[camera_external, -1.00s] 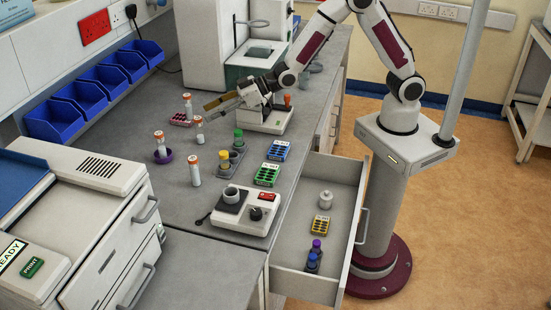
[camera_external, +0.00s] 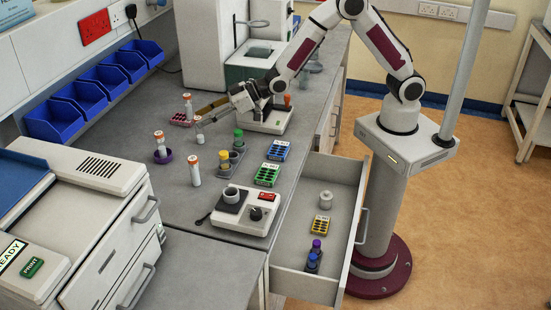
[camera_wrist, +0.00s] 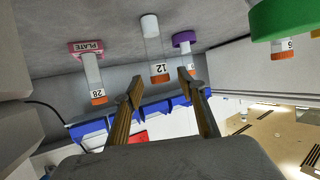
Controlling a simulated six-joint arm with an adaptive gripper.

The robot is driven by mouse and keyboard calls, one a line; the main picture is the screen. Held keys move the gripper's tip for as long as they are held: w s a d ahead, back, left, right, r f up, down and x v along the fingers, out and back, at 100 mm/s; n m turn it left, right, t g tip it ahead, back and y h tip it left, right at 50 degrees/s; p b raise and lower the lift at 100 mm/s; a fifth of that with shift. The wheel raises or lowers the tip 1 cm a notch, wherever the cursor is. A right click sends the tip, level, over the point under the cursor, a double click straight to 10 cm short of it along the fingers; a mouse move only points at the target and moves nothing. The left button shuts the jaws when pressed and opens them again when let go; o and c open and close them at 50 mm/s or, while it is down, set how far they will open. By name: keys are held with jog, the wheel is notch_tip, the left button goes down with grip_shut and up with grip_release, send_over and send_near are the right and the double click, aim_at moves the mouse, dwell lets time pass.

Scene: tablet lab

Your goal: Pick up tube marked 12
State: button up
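The tube marked 12 (camera_wrist: 157,58) is a clear tube with a white label and an orange end, roughly centred between my fingers in the wrist view. In the outside view it appears to be the tube (camera_external: 200,131) standing on the grey bench. My gripper (camera_wrist: 160,88) is open and empty, its two brown-sided fingers spread. In the outside view my gripper (camera_external: 207,115) is low over the bench, just right of that tube. I cannot tell whether the fingers reach around it.
The tube marked 28 (camera_wrist: 97,85) stands in a pink PLATE rack (camera_wrist: 86,47). Another tube stands in a purple holder (camera_external: 162,157), and a lone tube (camera_external: 195,170) stands nearer. Blue bins (camera_external: 85,97) line the back.

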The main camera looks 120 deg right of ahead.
jog(key=shift+x, duration=1.35)
jog(key=shift+f, duration=0.1)
jog(key=c, duration=1)
